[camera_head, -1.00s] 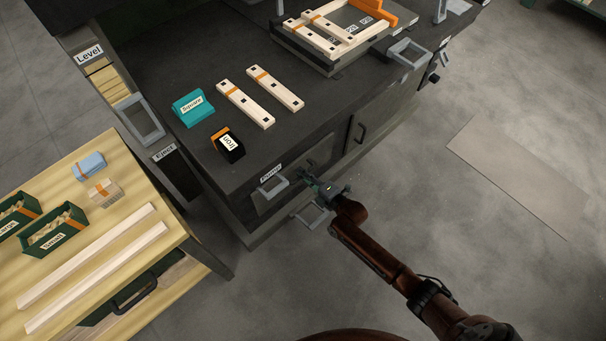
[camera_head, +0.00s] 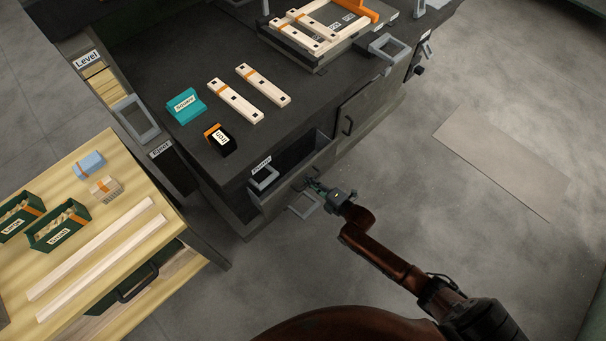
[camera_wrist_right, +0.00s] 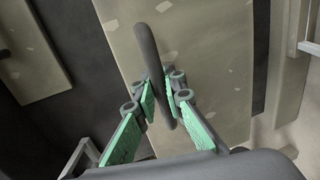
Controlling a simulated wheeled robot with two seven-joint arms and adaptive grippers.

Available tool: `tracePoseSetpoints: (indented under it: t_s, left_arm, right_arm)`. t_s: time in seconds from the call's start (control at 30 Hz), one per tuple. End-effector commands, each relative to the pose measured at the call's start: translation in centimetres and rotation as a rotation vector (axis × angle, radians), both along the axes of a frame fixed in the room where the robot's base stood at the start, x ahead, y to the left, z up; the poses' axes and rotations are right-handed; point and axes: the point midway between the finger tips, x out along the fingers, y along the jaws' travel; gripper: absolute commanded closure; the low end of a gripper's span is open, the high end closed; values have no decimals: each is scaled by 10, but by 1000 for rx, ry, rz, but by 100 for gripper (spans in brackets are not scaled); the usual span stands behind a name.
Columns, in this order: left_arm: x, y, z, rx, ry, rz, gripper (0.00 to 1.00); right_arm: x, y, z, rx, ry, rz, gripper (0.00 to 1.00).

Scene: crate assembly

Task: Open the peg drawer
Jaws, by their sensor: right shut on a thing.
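The peg drawer (camera_head: 323,160) is in the front of the dark workbench, and it stands partly open with a dark gap behind its front panel. In the right wrist view its pale worn front (camera_wrist_right: 215,55) fills the middle, with a dark bar handle (camera_wrist_right: 147,45) on it. My right gripper (camera_head: 312,184) is at the drawer front. Its green-padded fingers (camera_wrist_right: 160,95) are shut on the handle, one on each side of the bar. My left gripper is not in view.
The workbench top (camera_head: 190,60) carries wooden slats (camera_head: 235,101), a teal box (camera_head: 186,106), a black box (camera_head: 220,139) and a frame fixture (camera_head: 320,60). A wooden table (camera_head: 75,220) stands left. The floor at right is clear.

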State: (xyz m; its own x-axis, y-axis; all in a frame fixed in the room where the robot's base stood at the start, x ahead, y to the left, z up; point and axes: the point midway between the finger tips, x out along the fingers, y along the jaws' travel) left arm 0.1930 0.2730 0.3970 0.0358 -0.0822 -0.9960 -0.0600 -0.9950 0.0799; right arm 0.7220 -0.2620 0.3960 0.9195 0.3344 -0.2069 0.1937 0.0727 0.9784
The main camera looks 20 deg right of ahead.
Motion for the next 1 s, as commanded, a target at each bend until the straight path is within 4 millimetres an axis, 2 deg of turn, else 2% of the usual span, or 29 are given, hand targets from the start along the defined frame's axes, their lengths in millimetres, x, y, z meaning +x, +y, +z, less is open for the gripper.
tracePoseSetpoints:
  t_s: [0.03,0.17,0.2,0.47,0.8,1.0]
  left_arm:
    - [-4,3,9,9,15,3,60]
    - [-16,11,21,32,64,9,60]
    - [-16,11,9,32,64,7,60]
    - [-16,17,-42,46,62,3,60]
    - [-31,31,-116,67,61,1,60]
    - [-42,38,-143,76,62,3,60]
  right_arm:
    - [-8,-3,2,-1,1,0,100]
    - [-26,-9,2,-1,1,0,100]
    - [-31,-11,2,1,1,0,100]
    - [-72,-26,2,0,2,-1,100]
    - [-152,-55,2,0,3,-1,100]
    - [-190,-69,0,0,3,-2,100]
